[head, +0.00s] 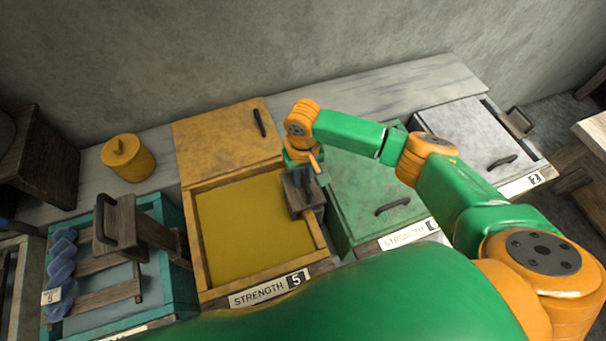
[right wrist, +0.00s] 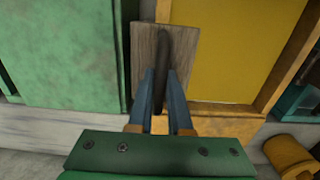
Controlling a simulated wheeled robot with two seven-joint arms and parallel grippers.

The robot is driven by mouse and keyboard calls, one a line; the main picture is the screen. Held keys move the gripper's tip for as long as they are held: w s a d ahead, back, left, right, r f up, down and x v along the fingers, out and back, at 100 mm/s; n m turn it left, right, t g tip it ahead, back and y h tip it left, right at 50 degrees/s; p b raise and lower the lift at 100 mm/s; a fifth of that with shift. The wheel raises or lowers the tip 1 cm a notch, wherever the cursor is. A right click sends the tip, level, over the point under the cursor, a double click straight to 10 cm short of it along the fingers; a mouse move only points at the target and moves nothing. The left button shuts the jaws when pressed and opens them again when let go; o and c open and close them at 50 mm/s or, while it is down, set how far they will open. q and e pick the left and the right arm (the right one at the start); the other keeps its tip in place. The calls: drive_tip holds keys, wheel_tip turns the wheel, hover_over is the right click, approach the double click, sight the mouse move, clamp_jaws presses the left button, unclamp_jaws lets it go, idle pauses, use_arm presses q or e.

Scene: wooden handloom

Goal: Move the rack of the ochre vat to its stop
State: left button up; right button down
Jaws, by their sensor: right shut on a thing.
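The ochre vat (head: 190,238) stands open, with flat yellow liquid inside. Its ochre lid (head: 225,140) lies behind the opening. The rack's wooden end piece (head: 306,207) is at the vat's right side, and its dark handle shows in the right wrist view (right wrist: 163,50). My right gripper (head: 300,180) is over that end piece, and in the right wrist view (right wrist: 163,74) its fingers are shut on the handle. The rest of the rack is not visible, and I cannot tell how far it is from its stop. My left gripper is not in view.
A teal vat (head: 50,315) at left has a raised wooden rack handle and a blue skein. An ochre tin (head: 130,160) stands behind it. A closed green vat (head: 365,180) is close on the right, with a grey-lidded vat (head: 465,140) beyond. A wall rises behind.

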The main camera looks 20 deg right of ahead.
wheel_tip(320, 180, up, 7)
drive_tip(key=p, duration=0.7)
drive_tip(key=shift+r, duration=0.3)
drive_tip(key=shift+w+r, duration=0.1)
drive_tip(key=shift+r, duration=1.9)
unclamp_jaws()
wheel_tip(320, 180, up, 7)
